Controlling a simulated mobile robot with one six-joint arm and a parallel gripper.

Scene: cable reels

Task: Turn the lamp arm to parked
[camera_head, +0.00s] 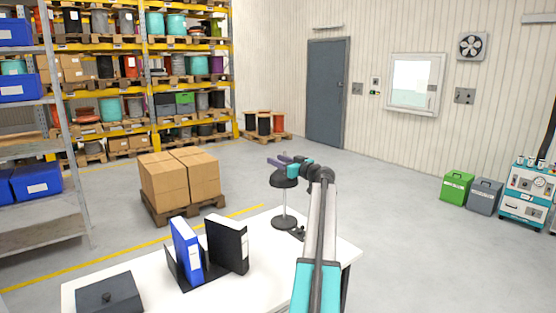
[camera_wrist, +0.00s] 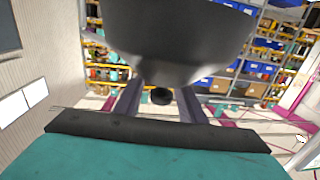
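The desk lamp has a dark shade (camera_head: 284,180), a thin pale pole and a round dark base (camera_head: 286,221) near the white table's far right corner. My gripper (camera_head: 278,160) is at the lamp's head, just above the shade in the head view. In the wrist view the dark shade (camera_wrist: 180,40) fills the upper middle, close to the camera. The two fingers of my gripper (camera_wrist: 161,104) are apart, with a small dark round knob (camera_wrist: 161,96) showing between them. Gaps show beside the knob; contact with the shade cannot be told. The lamp's arm joint is hidden.
A blue binder (camera_head: 186,250) and a black binder (camera_head: 228,245) stand in a dark holder on the white table (camera_head: 165,290). A dark box (camera_head: 108,294) lies at the table's left. Cartons (camera_head: 180,178) on a pallet stand behind. Open floor lies to the right.

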